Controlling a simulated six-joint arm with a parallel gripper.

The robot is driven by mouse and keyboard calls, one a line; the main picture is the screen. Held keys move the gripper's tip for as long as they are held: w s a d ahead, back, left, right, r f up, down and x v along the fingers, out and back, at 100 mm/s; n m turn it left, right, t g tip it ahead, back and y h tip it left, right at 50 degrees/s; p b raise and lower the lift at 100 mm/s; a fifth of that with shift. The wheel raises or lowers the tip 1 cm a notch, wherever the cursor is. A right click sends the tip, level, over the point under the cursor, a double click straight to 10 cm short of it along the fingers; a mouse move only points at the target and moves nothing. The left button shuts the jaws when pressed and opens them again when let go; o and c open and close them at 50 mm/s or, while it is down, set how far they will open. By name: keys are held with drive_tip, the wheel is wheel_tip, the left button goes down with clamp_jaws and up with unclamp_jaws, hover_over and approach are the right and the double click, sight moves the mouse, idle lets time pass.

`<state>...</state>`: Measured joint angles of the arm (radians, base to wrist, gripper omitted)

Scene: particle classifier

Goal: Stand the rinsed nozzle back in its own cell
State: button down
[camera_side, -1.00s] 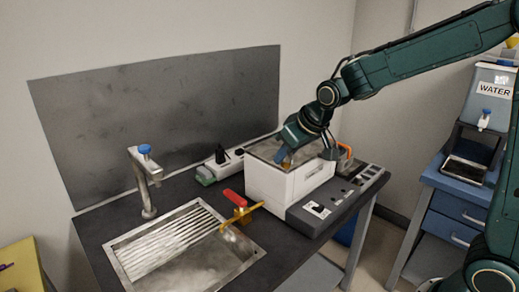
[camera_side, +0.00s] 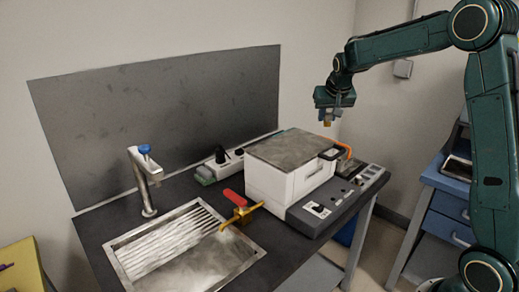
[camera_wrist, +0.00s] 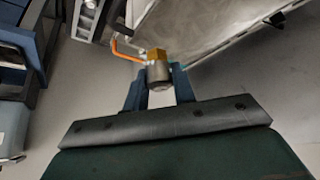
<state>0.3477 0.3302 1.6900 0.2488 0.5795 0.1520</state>
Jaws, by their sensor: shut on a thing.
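The nozzle (camera_wrist: 157,70), a short piece with a brass hex end and a grey metal collar, sits between the two blue fingers of my gripper (camera_wrist: 158,82) in the wrist view. My gripper (camera_side: 333,108) is shut on it and holds it in the air, pointing down, above and behind the right rear corner of the white machine. Its yellow end (camera_side: 328,122) shows small below the fingers in the side view. I cannot pick out the nozzle's own cell in either view.
The white machine (camera_side: 283,187) has a flat grey top (camera_side: 290,150) and a black handle. An orange hose (camera_side: 340,145) curves at its back right. A sink (camera_side: 150,262), a tap (camera_side: 146,185) and a red-handled brass valve (camera_side: 238,208) are to the left. The air around my gripper is clear.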

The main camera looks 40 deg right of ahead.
drive_tip(key=s+d+m+g+h, duration=0.1)
drive_tip(key=s+d+m, duration=0.15)
drive_tip(key=d, duration=0.75)
drive_tip(key=m+g+h, duration=0.1)
drive_tip(key=m+g, duration=0.1)
drive_tip(key=m, duration=0.3)
hover_over(365, 177)
drive_tip(key=a, duration=0.2)
wheel_tip(365, 177, down, 4)
drive_tip(key=f, duration=1.7)
drive_tip(key=shift+s+f, duration=0.2)
drive_tip(key=shift+f, duration=0.05)
drive_tip(key=shift+f, duration=2.1)
drive_tip(key=shift+f, duration=0.65)
drive_tip(key=c, duration=1.2)
unclamp_jaws()
